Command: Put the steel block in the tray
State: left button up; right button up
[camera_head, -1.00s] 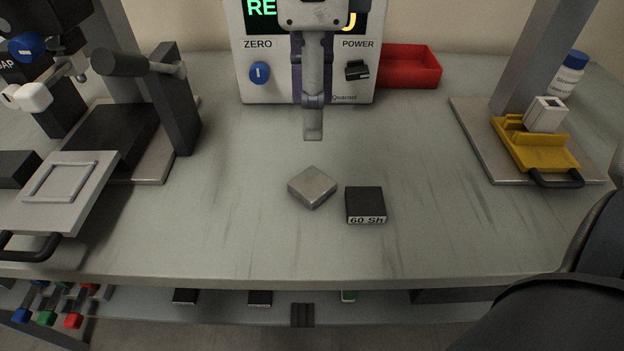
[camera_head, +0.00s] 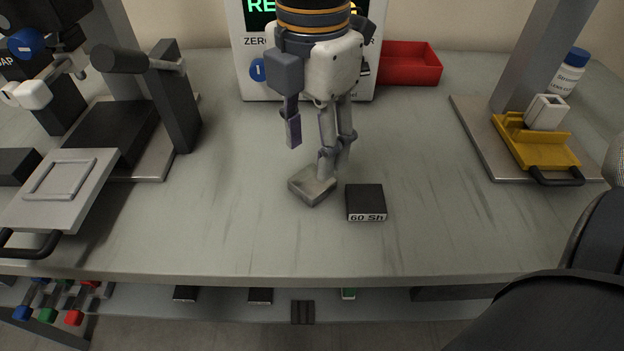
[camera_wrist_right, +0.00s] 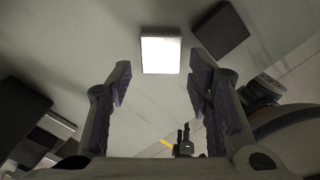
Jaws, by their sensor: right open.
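The steel block (camera_head: 309,188) is a flat grey square lying on the workbench near its middle. My right gripper (camera_head: 312,155) is open above and just behind the block, fingers pointing down, and one finger overlaps the block's far edge in the head view. In the right wrist view the block (camera_wrist_right: 160,52) shines bright white, ahead of and between the open fingertips (camera_wrist_right: 160,75), with nothing held. A red tray (camera_head: 408,68) sits at the back of the bench, right of the display box.
A black block marked "60 Sh" (camera_head: 366,203) lies close to the steel block's right. The white display box (camera_head: 248,75) stands behind my right gripper. A clamp stand (camera_head: 175,110) is at left, a yellow fixture (camera_head: 538,148) at right.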

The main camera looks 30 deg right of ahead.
aim_at(311, 179)
notch_tip(311, 179, down, 5)
jog(key=shift+s+a+f, duration=0.1)
jog(key=shift+f, duration=0.1)
grip_shut()
jog(key=shift+r, duration=0.55)
jog(key=s+a+r, duration=0.7)
jog(key=s+r, duration=0.5)
jog(key=shift+a, duration=0.15)
